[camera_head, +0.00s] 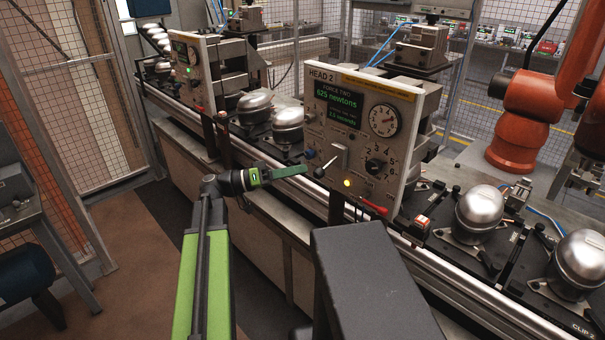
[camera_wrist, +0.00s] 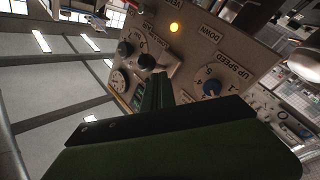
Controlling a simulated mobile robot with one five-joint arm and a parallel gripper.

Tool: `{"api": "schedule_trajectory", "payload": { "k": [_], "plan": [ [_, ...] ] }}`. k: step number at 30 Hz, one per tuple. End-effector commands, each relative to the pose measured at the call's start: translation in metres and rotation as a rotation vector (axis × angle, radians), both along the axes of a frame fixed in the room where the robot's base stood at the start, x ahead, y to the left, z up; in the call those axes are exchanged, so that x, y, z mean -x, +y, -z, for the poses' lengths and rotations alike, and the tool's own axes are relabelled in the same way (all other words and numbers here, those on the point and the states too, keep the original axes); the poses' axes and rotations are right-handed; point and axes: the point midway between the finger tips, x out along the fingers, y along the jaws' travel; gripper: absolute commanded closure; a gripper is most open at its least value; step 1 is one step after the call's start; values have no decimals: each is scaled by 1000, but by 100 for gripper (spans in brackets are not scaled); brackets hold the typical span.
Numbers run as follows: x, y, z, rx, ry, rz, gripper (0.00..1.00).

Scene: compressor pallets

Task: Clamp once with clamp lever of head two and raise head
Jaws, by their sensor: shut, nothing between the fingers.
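The head two panel (camera_head: 322,75) faces me and carries the label "HEAD 2". Its green display (camera_head: 338,103) reads 625 newtons, with 2.5 seconds below. A pale lever (camera_head: 340,157) sits on its lower middle, with a black ball knob (camera_head: 318,172) just left. A red lever (camera_head: 373,205) is at the bottom right; I cannot read which is the clamp lever. My gripper (camera_head: 306,170) is shut and empty, its green fingers pointing at the panel's lower left, close to the black knob. In the wrist view, my gripper (camera_wrist: 158,78) hides part of the tilted panel (camera_wrist: 190,40); contact is unclear.
A lit yellow lamp (camera_head: 347,183), a dial (camera_head: 376,165) and a gauge (camera_head: 384,121) are on the panel. Silver compressors (camera_head: 481,208) stand on the conveyor (camera_head: 440,262). Another head (camera_head: 189,70) stands left, an orange robot arm (camera_head: 520,140) right. Open floor (camera_head: 125,270) lies left.

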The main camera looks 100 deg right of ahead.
Motion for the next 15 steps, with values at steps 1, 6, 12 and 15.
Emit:
{"api": "schedule_trajectory", "payload": {
  "k": [1, 6, 12, 15],
  "plan": [
    [-8, -10, -12, -1, 0, -4, 100],
    [-50, -11, -5, 0, 0, -8, 100],
    [-91, -12, -3, 0, 0, -8, 100],
    [-103, -12, -3, 0, 0, -6, 100]
  ]
}}
